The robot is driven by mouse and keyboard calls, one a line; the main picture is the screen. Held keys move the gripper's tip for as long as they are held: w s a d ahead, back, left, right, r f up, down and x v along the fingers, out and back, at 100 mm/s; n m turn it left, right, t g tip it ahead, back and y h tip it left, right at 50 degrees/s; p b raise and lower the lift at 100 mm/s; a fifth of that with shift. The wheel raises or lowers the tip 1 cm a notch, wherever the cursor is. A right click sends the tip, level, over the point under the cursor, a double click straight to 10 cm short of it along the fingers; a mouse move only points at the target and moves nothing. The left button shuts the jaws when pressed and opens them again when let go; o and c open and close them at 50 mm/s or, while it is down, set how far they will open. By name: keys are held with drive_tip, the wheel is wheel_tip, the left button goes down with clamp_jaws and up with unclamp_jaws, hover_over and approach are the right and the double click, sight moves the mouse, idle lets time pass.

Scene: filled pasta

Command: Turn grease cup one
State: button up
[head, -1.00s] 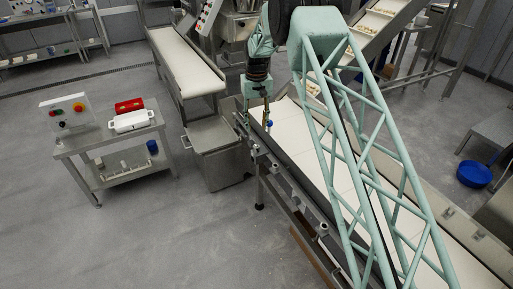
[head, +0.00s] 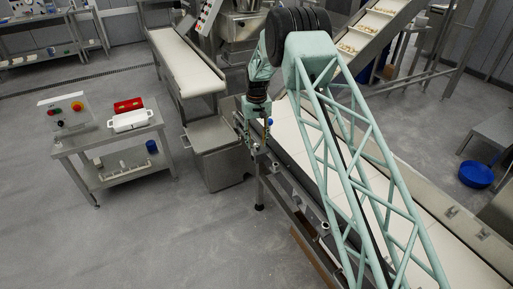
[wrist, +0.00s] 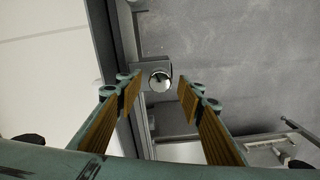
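A round, shiny metal cup (wrist: 159,81), which looks like a grease cup, sits on a bracket at the edge of the conveyor. In the wrist view it lies between my fingertips, with a gap on both sides. My gripper (wrist: 158,87) is open, its orange-padded fingers spread on either side of the cup. In the head view my gripper (head: 256,130) is over the near side rail of the white-belted conveyor (head: 290,125). The cup under it cannot be made out clearly there. I cannot tell how far above the cup the fingertips are.
More small metal fittings (head: 323,228) line the conveyor's side rail. A steel bin (head: 216,155) stands just left. A steel cart (head: 112,138) carries a control box, a red box and a white tray. The floor between is clear.

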drive_tip(key=shift+f, duration=1.25)
drive_tip(key=c, duration=0.9)
drive_tip(key=shift+o, duration=0.2)
drive_tip(key=shift+m, duration=0.5)
drive_tip(key=shift+m+p, duration=0.45)
drive_tip(key=shift+m, duration=0.75)
drive_tip(key=m+p, duration=0.1)
drive_tip(key=m, duration=0.2)
drive_tip(key=shift+m, duration=0.3)
drive_tip(key=m+p, duration=0.1)
drive_tip(key=m, duration=0.5)
drive_tip(key=shift+m, duration=0.3)
